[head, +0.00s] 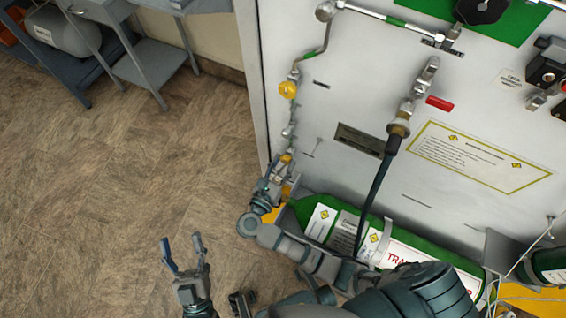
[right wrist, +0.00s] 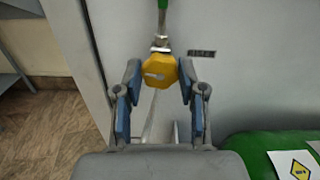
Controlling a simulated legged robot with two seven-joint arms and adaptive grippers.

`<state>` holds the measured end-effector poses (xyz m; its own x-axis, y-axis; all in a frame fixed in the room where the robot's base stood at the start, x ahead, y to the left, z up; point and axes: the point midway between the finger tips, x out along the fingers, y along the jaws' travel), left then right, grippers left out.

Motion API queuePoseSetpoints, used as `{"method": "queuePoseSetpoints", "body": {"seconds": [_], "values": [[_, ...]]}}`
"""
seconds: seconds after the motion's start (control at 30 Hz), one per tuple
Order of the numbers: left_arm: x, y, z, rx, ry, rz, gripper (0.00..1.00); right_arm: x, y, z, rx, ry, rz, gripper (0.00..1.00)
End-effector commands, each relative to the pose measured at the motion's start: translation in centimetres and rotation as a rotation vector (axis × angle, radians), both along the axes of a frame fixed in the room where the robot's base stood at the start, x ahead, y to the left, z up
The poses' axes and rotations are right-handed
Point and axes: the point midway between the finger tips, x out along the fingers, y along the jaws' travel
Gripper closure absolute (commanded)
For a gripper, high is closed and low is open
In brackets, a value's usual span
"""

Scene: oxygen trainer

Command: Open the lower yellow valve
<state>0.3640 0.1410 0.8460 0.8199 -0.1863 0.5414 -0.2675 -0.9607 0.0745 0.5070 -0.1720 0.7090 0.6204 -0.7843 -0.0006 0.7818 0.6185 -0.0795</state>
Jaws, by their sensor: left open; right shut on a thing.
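The lower yellow valve (right wrist: 158,72) is a rounded yellow knob on a thin vertical pipe and sits between the fingertips of my right gripper (right wrist: 160,80) in the right wrist view. In the head view my right gripper (head: 277,174) is at the lower yellow valve (head: 286,158) near the panel's left edge and partly hides it. It is shut on the valve. The upper yellow valve (head: 288,90) is higher on the same pipe and free. My left gripper (head: 184,256) is open and empty over the floor, left of the panel and away from it.
A green cylinder (head: 299,207) with labels lies along the panel's foot, beside my right arm. A dark hose (head: 375,195) runs down the white panel (head: 352,80). A grey cart (head: 160,65) stands at the upper left. The brown floor (head: 90,200) is clear.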

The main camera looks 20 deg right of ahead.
Motion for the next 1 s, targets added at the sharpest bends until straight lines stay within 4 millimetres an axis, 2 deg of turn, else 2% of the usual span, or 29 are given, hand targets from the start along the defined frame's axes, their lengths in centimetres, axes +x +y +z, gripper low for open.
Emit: {"method": "queuePoseSetpoints", "body": {"seconds": [0.57, 1.0], "values": [[0.2, -0.1, 0.0, 0.005, 0.019, -0.001, 0.35, 0.1, -0.1, 0.1, -0.039, 0.047, -0.005, 0.95], [1.7, -0.2, -3.0, 0.086, 0.268, -0.003, 0.35, 0.2, 0.0, 0.2, -0.228, 0.289, -0.005, 0.95]]}}
